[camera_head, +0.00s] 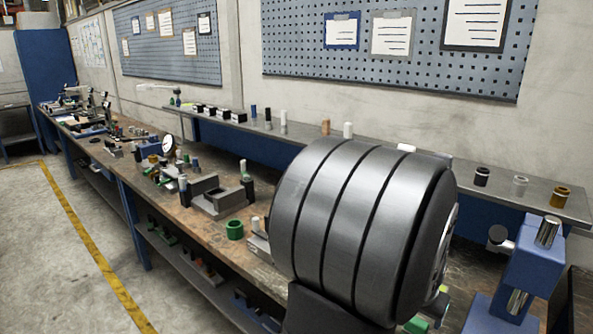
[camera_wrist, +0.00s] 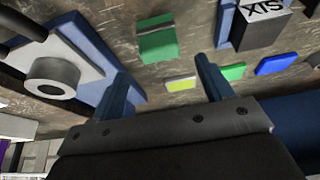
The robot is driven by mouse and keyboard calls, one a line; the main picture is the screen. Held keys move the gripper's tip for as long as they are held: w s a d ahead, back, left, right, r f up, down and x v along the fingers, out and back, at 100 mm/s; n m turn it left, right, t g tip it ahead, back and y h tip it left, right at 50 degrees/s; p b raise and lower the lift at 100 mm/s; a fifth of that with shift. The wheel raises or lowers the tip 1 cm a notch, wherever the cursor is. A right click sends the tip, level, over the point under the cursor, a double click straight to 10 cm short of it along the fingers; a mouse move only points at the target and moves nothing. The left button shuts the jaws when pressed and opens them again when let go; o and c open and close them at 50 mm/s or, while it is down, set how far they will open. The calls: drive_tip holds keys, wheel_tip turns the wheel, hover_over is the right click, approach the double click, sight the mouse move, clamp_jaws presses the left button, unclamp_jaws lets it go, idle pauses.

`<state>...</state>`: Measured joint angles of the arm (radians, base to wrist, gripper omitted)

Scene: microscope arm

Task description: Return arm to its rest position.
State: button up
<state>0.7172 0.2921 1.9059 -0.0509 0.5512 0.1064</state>
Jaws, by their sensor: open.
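My gripper (camera_wrist: 163,66) shows in the wrist view with its two blue fingers spread apart and nothing between them. Beyond the fingertips a green block (camera_wrist: 158,44) lies on the worn bench top (camera_wrist: 200,20). In the head view the gripper cannot be made out. A large dark ribbed cylinder fills the middle of that view and hides part of the bench behind it. A blue stand with a metal cylinder (camera_head: 528,262) is on the bench at the right.
The wrist view shows a yellow-green block (camera_wrist: 181,85), a second green block (camera_wrist: 233,71), a blue block (camera_wrist: 277,64), a lettered dark block (camera_wrist: 262,28) and a grey ring (camera_wrist: 52,76) on a plate. A green ring (camera_head: 235,230) and a raised shelf (camera_head: 300,136) show in the head view.

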drive_tip(key=x, duration=0.8)
drive_tip(key=shift+f, duration=0.15)
drive_tip(key=v, duration=1.3)
drive_tip(key=x, duration=1.3)
wheel_tip(320, 180, up, 4)
drive_tip(key=shift+r, duration=0.1)
drive_tip(key=s+d+r, duration=0.4)
drive_tip(key=s+r, duration=0.3)
drive_tip(key=s, duration=0.4)
drive_tip(key=w+a+r, duration=0.1)
drive_tip(key=w+a, duration=0.4)
drive_tip(key=w, duration=0.5)
drive_tip(key=w+a+r, duration=0.1)
drive_tip(key=w+a, duration=0.3)
drive_tip(key=w, duration=0.7)
drive_tip(key=shift+w+a+m, duration=0.25)
drive_tip(key=shift+a+m, duration=0.05)
drive_tip(key=shift+a, duration=0.1)
